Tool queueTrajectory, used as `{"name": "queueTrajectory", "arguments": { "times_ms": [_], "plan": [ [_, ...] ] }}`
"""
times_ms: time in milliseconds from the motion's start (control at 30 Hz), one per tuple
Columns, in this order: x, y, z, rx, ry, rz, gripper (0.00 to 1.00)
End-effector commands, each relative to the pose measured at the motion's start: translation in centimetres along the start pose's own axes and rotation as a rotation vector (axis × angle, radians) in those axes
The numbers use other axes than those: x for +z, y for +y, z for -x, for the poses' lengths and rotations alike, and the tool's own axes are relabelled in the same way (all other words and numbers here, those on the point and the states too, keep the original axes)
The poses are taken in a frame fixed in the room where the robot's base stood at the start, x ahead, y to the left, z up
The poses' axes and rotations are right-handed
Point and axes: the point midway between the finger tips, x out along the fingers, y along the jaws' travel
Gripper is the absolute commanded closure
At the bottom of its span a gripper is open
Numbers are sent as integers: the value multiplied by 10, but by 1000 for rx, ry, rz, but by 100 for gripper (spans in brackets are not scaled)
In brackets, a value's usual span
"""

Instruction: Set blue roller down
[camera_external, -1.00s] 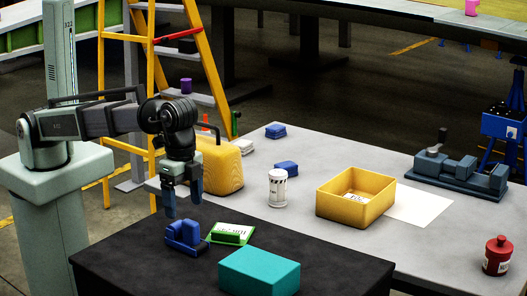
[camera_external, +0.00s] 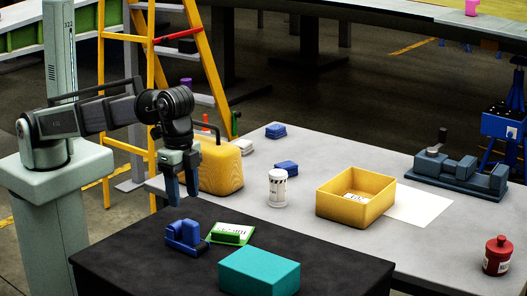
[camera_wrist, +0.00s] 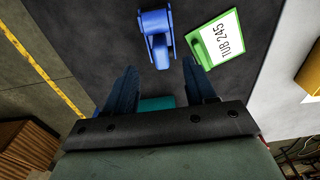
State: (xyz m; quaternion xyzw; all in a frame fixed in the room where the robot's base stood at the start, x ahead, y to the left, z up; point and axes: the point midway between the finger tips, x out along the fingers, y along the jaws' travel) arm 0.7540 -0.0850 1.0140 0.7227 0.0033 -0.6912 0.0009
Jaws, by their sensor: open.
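A blue object (camera_external: 184,236), which seems to be the blue roller, rests on the dark table top. It looks like a low body with an upright part, and I cannot tell its parts apart. It also shows in the wrist view (camera_wrist: 156,24) at the top centre. My gripper (camera_external: 181,199) is open and empty, with its fingers pointing down above the blue object and apart from it. In the wrist view both fingers (camera_wrist: 160,75) are spread with nothing between them. A green-edged card marked TUB 245 (camera_wrist: 218,38) lies right of the blue object.
A teal block (camera_external: 259,272) sits on the dark table. On the grey table stand a yellow bin (camera_external: 355,205), a white canister (camera_external: 278,188), a yellow jug (camera_external: 221,168), small blue blocks (camera_external: 286,168) and a red container (camera_external: 497,255). A yellow ladder (camera_external: 151,80) stands behind.

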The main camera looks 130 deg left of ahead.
Motion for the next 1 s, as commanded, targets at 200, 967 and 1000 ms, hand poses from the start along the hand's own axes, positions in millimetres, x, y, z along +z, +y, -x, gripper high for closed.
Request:
{"name": "queueTrajectory", "arguments": {
  "times_ms": [200,967,1000],
  "plan": [
    [17,-2,-35,-12,237,17,45],
    [45,0,-45,5,875,-4,45],
    [42,0,-46,6,878,-4,45]
  ]
}}
